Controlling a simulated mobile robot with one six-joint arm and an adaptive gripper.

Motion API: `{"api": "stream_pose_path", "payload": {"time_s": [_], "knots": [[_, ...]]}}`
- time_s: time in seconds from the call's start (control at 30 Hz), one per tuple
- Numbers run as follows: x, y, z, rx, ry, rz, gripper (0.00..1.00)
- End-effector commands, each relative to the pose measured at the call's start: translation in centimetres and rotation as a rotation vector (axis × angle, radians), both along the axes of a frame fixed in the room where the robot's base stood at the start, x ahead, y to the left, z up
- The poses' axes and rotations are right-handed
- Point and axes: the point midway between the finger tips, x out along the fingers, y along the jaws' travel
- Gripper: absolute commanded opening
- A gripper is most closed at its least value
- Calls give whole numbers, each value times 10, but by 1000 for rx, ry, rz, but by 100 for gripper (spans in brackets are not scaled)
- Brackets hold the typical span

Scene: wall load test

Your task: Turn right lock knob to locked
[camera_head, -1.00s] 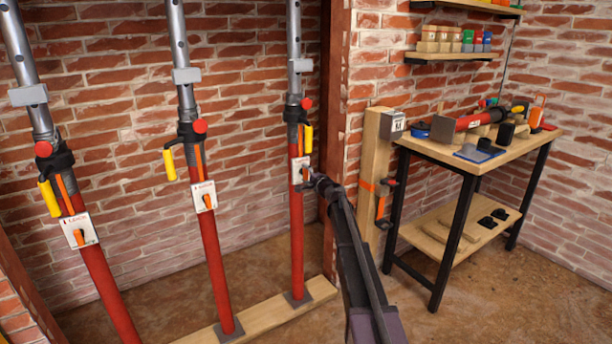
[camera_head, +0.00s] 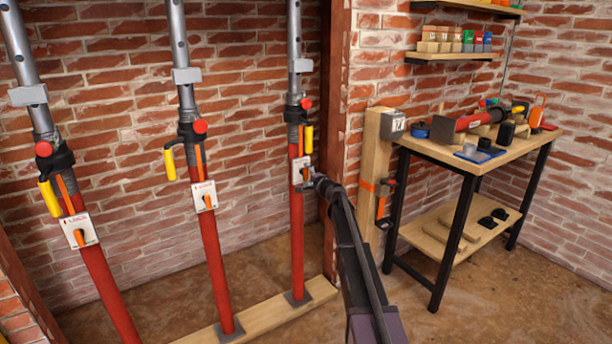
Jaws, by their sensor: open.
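Three red and silver props stand in a row, each with a white lock plate. The right prop (camera_head: 297,240) has its lock plate (camera_head: 298,163) partly covered by my gripper. An orange knob (camera_head: 305,173) shows as a small patch beside the fingers; its exact angle is hard to tell. My gripper (camera_head: 309,183) is open and right at this knob; I cannot tell if it touches. The middle lock knob (camera_head: 207,201) and left lock knob (camera_head: 79,237) are orange and in plain view.
A wooden sill (camera_head: 320,290) runs under the props. A wooden post (camera_head: 374,160) with a grey box (camera_head: 393,125) stands right of my arm. A workbench (camera_head: 468,165) with tools is at the right. Yellow handles stick out from the props.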

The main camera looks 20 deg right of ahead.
Motion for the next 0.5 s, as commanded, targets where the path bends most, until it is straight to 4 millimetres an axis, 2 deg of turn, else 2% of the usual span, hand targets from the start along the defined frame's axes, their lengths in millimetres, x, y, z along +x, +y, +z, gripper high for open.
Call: {"api": "stream_pose_path", "payload": {"time_s": [0.27, 0.5], "knots": [[-28, -8, 0, 0, 0, -1, 100], [-65, -20, 0, 0, 0, -1, 100]]}}
